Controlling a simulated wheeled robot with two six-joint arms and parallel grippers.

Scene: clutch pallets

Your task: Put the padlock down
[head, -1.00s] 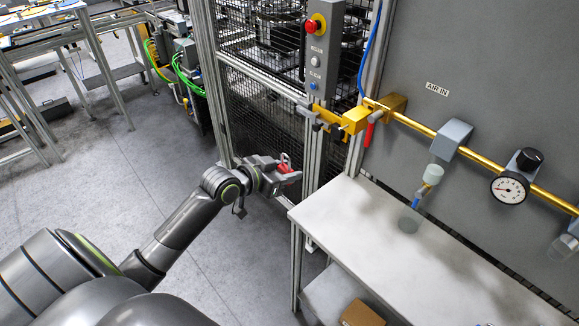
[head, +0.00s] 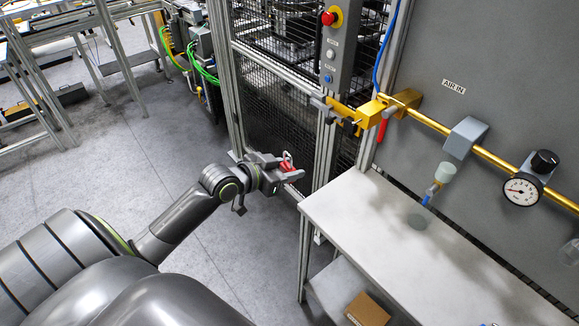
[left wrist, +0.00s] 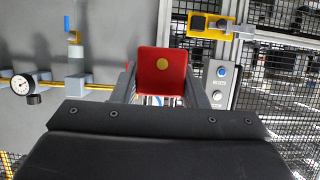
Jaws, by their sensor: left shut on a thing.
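The red padlock (head: 287,163) is held in my left gripper (head: 282,170), in the air beside the left end of the white bench (head: 400,246). In the left wrist view the padlock (left wrist: 161,70) shows as a red body with a round yellowish spot, between the two fingers of my left gripper (left wrist: 160,82). The gripper is shut on it. The padlock's shackle is hard to make out in the head view. My right gripper is not in view.
A yellow bracket with a latch (head: 355,115) sits on the cage post, above the bench's left end. A button box (head: 345,50) hangs above it. A gauge (head: 522,189) and yellow pipe run along the grey panel. A cardboard box (head: 367,309) lies on the lower shelf.

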